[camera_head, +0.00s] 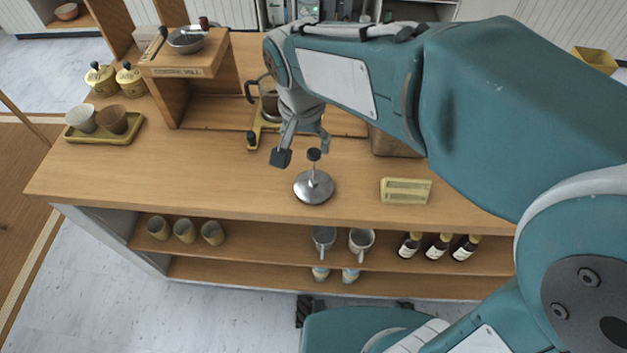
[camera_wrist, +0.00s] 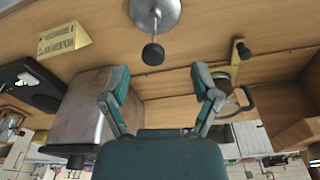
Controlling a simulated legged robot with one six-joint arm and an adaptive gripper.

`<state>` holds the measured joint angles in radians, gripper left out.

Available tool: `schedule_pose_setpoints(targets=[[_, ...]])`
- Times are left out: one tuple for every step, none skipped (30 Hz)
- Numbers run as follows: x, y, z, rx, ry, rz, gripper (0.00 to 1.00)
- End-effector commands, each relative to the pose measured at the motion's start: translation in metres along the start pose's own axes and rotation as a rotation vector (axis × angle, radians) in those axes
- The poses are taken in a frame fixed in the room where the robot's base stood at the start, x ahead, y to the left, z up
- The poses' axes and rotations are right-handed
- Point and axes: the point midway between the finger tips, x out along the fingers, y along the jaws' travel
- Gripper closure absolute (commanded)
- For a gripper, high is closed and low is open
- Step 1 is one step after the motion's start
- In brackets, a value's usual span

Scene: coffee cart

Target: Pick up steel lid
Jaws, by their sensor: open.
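The steel lid (camera_head: 313,188) is a round, shiny disc with a thin stem and a black knob on top. It rests on the wooden counter near the front edge. It also shows at the top of the wrist view (camera_wrist: 155,14), with its knob pointing down in that picture. My gripper (camera_head: 302,156) is open and empty, just above and behind the lid, close to the knob in the head view. In the wrist view my gripper (camera_wrist: 160,82) has its two fingers spread wide, and the knob appears beyond the gap between them. I see no contact with the lid.
A yellow sign (camera_head: 406,190) stands right of the lid. A metal box (camera_head: 395,142) and a glass pot (camera_head: 270,104) in a yellow stand are behind. A tray with two cups (camera_head: 105,130) sits left. The counter (camera_head: 200,180) left of the lid is clear.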

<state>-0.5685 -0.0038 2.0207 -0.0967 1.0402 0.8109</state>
Motion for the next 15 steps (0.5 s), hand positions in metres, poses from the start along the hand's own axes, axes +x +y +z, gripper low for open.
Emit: schedule_pose_setpoints(targets=[[0.007, 0.000, 0.000, 0.000, -0.002, 0.002, 0.21], [0.010, 0.001, 0.000, 0.000, -0.002, 0.002, 0.21], [0.013, 0.000, 0.000, 0.000, -0.001, 0.001, 0.21], [0.014, 0.000, 0.000, 0.000, 0.000, 0.000, 0.21], [0.016, 0.001, -0.001, 0.001, 0.000, 0.000, 0.21], [0.019, 0.002, -0.002, 0.001, -0.001, 0.001, 0.21], [0.023, 0.002, -0.003, 0.001, -0.001, 0.002, 0.21], [0.027, 0.003, -0.004, 0.001, -0.002, 0.002, 0.21], [0.033, 0.005, -0.006, 0.002, -0.003, 0.003, 0.21], [0.038, 0.006, -0.008, 0.003, -0.003, 0.003, 0.21], [0.042, 0.008, -0.010, 0.003, -0.002, 0.002, 0.21], [0.048, 0.009, -0.013, 0.002, -0.003, 0.003, 0.21], [0.053, 0.008, -0.012, 0.000, -0.002, 0.002, 0.21], [0.057, 0.008, -0.012, -0.001, -0.002, 0.002, 0.21], [0.061, 0.008, -0.011, -0.001, -0.002, 0.002, 0.21]])
